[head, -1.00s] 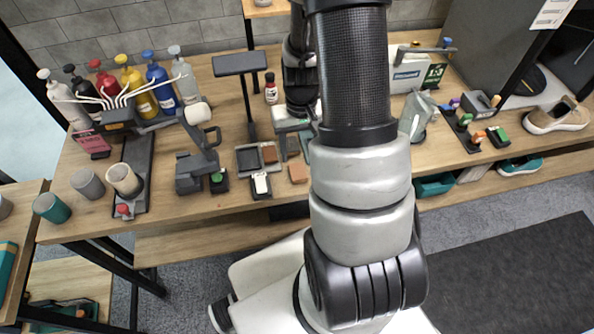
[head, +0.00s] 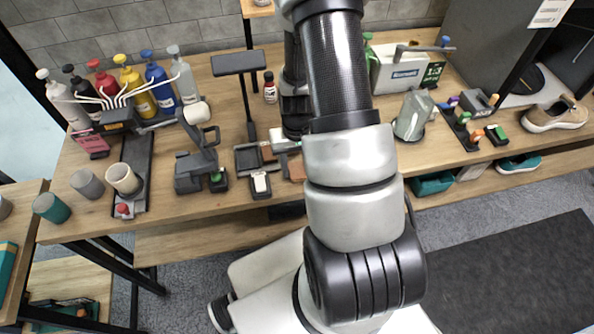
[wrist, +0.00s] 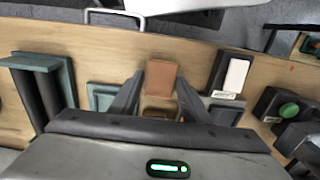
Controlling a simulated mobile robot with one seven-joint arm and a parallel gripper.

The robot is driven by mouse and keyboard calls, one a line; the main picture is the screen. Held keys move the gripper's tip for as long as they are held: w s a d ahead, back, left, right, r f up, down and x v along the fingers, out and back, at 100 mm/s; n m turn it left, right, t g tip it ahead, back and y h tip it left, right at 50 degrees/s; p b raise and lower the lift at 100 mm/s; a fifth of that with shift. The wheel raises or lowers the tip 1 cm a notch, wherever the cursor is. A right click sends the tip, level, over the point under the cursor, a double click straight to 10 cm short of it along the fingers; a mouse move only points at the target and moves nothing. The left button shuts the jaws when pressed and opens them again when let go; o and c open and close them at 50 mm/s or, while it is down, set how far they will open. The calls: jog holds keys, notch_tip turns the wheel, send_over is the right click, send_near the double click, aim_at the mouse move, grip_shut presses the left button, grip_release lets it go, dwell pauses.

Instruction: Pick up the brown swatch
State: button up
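The brown swatch (wrist: 161,80) lies flat on the wooden table in the wrist view, between and just past the fingertips. In the head view the swatch (head: 298,170) shows only in part beside my arm. My gripper (wrist: 160,77) is open, one finger on each side of the swatch, with nothing visibly held. I cannot tell how high the fingertips are above the table. A second tan-brown piece (wrist: 158,103) shows deeper between the fingers, partly hidden by my gripper. In the head view my gripper (head: 286,146) is above the swatch area, and its fingers are hard to make out.
A white block on a dark base (wrist: 235,75) lies close beside the swatch, with a dark tray (head: 247,158) behind it in the head view. A teal piece (wrist: 101,97) is on the other side. A stand (head: 247,100) rises behind the tray. The table's front edge is near.

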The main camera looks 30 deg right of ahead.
aim_at(293, 169)
jog(key=c, duration=0.7)
jog(key=shift+r, duration=0.1)
jog(key=shift+r, duration=0.6)
notch_tip(293, 169, up, 9)
jog(key=w+a+r+n, duration=0.1)
jog(key=w+a, duration=0.1)
jog(key=a, duration=0.1)
jog(key=w+a+r+n, duration=0.1)
jog(key=w+a+r, duration=0.1)
jog(key=a, duration=0.2)
jog(key=w+a+r+n, duration=0.1)
jog(key=w+a, duration=0.1)
jog(key=a, duration=0.2)
jog(key=shift+w+a+r, duration=0.15)
jog(key=shift+w+r, duration=0.1)
jog(key=shift+r, duration=0.05)
dwell(0.6)
